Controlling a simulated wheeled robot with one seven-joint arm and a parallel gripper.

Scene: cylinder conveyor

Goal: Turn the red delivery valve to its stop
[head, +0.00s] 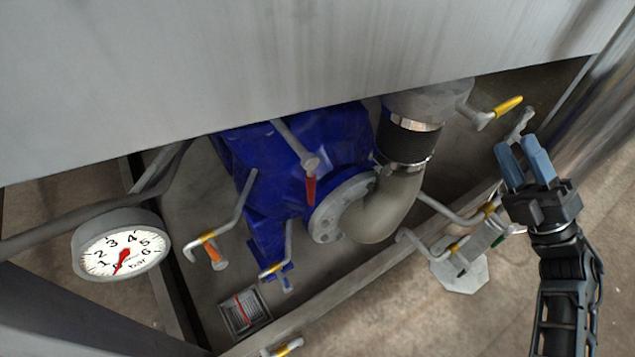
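A red lever handle (311,190) hangs down from a grey valve fitting (308,162) in front of the blue pump body (345,138). It is the only red handle I see and it points almost straight down in the picture. My gripper (518,145) is at the right, with its two blue fingers pointing up and a narrow gap between them. It looks open and empty. It is well to the right of the red handle and touches nothing that I can make out.
A beige elbow pipe (385,208) and flange lie between my gripper and the red handle. Yellow levers (507,107) and an orange lever (215,254) stick out nearby. A pressure gauge (120,246) is at left. A grey panel (250,60) overhangs the top.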

